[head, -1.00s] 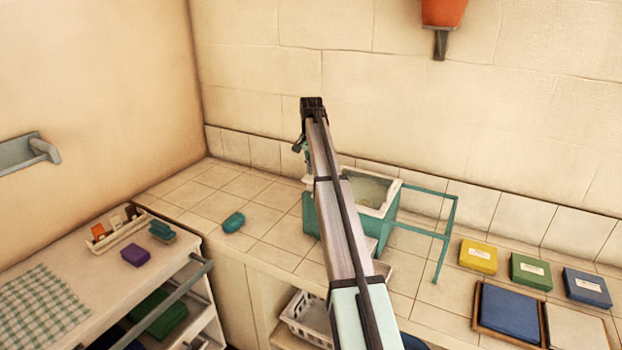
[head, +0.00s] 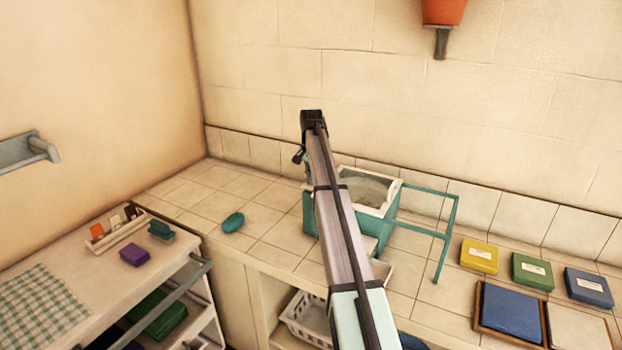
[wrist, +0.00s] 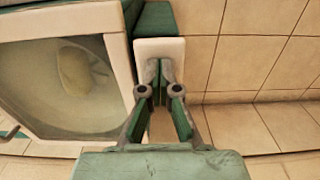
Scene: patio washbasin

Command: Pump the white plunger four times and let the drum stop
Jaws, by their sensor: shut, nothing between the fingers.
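The teal washer (head: 385,236) stands on the tiled counter, with a white-framed window on top. In the wrist view the window (wrist: 55,85) fills the left side, and a pale lump shows behind it. The drum's motion cannot be told. The white plunger (wrist: 145,48) is a pale rectangular pad beside the window in the wrist view. My gripper (wrist: 160,68) is shut and empty, its fingertips over the plunger pad; contact cannot be told. In the head view my gripper (head: 299,157) is small at the washer's back left, and my arm covers part of the washer.
A teal frame (head: 450,225) stands out from the washer's right side. A teal soap-like block (head: 233,222) lies on the counter to the left. Yellow (head: 479,257), green (head: 531,271) and blue (head: 588,287) boxes sit at the right. The tiled wall is close behind.

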